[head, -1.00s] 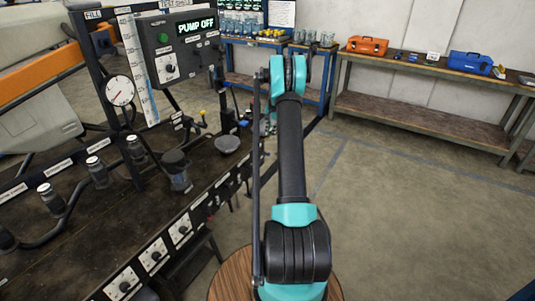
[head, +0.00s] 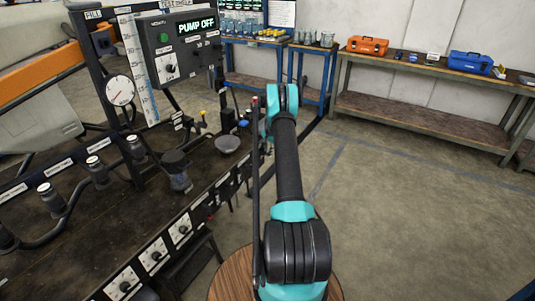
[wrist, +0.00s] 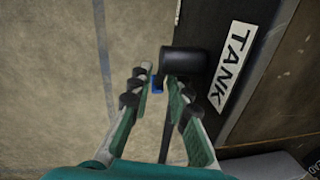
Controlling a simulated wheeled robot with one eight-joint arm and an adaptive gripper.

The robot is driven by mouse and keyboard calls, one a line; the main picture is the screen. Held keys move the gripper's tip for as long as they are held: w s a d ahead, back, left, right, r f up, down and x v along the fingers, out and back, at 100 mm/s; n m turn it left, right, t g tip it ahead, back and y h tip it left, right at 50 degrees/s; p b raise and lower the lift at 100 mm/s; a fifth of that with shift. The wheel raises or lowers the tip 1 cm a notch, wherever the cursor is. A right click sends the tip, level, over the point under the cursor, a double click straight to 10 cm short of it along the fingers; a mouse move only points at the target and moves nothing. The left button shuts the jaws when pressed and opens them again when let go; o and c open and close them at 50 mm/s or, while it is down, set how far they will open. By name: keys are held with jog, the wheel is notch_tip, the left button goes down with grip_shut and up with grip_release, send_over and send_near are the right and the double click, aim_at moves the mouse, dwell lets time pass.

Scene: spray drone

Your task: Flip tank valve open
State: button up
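In the wrist view a white TANK label (wrist: 232,68) sits on a dark panel. A black cylindrical part (wrist: 184,60), which looks like the valve's handle or body, juts from the panel beside the label. My gripper (wrist: 158,77) is open, its fingers apart, with the right fingertip close to the black part; I cannot tell whether they touch. A small blue piece (wrist: 157,84) shows between the fingertips, with nothing visibly gripped. In the head view my arm hides the gripper and the valve.
The test bench (head: 85,245) with its bottles and gauge (head: 120,90) fills the left. A control box (head: 181,45) reads PUMP OFF. A grey bowl (head: 228,143) stands near the bench's far end. Shelves with an orange toolbox (head: 367,45) line the back wall; the right floor is clear.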

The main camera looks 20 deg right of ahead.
grip_shut()
jog(key=shift+r+h, duration=0.1)
jog(key=shift+h, duration=0.2)
jog(key=t+h, duration=0.1)
jog(key=r+t+h, duration=0.1)
jog(key=shift+a+h, duration=0.1)
jog(key=shift+h, duration=0.2)
jog(key=shift+r+n+t+h, duration=0.15)
jog(key=shift+r+t+h, duration=0.05)
jog(key=shift+t+h, duration=0.5)
jog(key=shift+r+n+t+h, duration=0.15)
jog(key=shift+r+t+h, duration=0.05)
jog(key=shift+t+h, duration=0.5)
grip_release()
